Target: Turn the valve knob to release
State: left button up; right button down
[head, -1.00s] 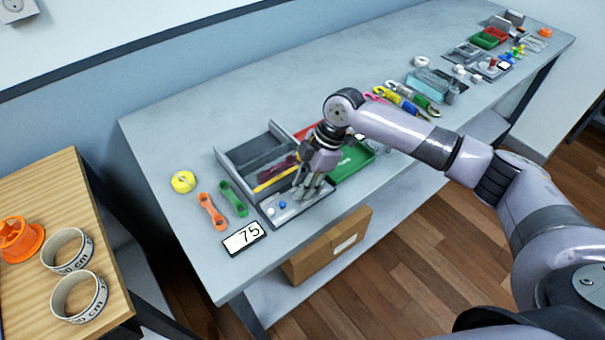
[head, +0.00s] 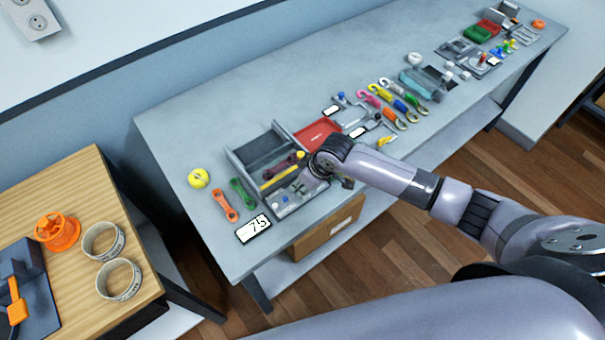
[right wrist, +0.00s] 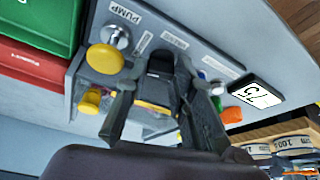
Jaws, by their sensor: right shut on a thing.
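The grey panel (head: 286,211) lies near the front edge of the workbench. My right gripper (head: 302,186) is low over it, with my wrist to its right. In the right wrist view, the panel (right wrist: 190,42) carries a label reading PUMP and smaller labels I cannot read surely. My right gripper's fingers (right wrist: 160,100) reach down on both sides of a dark knob (right wrist: 160,62), seemingly the valve knob, and are shut on it. The fingers hide part of it. A yellow knob (right wrist: 105,58) stands beside it by the PUMP label. My left gripper is not in view.
A display reading 75 (head: 253,228) lies left of the panel. A grey open box (head: 240,165) stands behind it, with a red tray (head: 316,134) at its right. Orange and green links (head: 225,206) lie left. A wooden table (head: 75,190) with rings stands at far left.

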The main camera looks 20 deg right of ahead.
jog(key=shift+a+m+t+h+p, duration=0.1)
jog(key=shift+m+t+h+p, duration=0.4)
jog(key=shift+m+p, duration=1.15)
jog(key=shift+m, duration=0.25)
jog(key=c, duration=1.4)
grip_release()
jog(key=shift+o, duration=0.2)
